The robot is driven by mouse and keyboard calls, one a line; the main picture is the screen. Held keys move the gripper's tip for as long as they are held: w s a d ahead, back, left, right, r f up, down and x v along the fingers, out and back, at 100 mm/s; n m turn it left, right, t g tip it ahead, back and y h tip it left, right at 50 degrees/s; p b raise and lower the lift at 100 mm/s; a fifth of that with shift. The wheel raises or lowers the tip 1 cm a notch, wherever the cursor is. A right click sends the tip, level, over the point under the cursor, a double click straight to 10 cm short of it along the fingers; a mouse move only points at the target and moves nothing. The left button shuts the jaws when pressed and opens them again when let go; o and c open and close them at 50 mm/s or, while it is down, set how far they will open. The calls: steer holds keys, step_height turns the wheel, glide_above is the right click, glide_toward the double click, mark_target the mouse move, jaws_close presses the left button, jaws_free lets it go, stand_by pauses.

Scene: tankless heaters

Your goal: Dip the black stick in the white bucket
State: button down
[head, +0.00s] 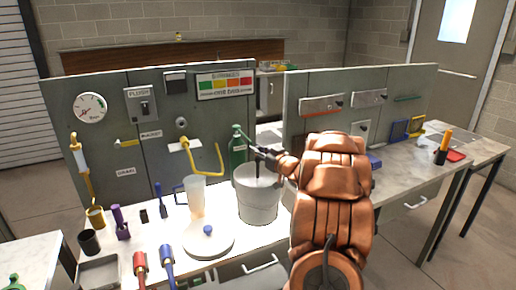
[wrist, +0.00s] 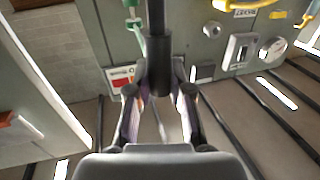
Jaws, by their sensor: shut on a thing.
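The white bucket (head: 258,208), pale grey in this light, stands upright on the bench in the head view. My gripper (head: 266,157) is above the bucket's mouth, at the end of my copper-coloured arm. It is shut on the black stick (head: 257,172), whose dark lower part points down at the bucket's opening. I cannot tell how far the tip is below the rim. In the wrist view the black stick (wrist: 156,40) with its thicker collar sits between the fingertips of my gripper (wrist: 160,88). The bucket is not clear in the wrist view.
A green bottle (head: 238,160) stands right behind the bucket. A clear pitcher (head: 196,196) and a round white lid (head: 208,239) with a blue knob are to its left. Red and blue handled tools (head: 167,261) lie at the front edge. Grey panels (head: 160,120) rise behind.

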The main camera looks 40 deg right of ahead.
mark_target(258, 162)
steer(key=shift+s+a+f, duration=0.1)
steer(key=shift+f, duration=0.7)
steer(key=shift+f+b, duration=0.75)
steer(key=shift+f, duration=0.55)
steer(key=shift+r, duration=0.1)
steer(key=shift+r+p, duration=5.35)
steer(key=shift+r, duration=1.65)
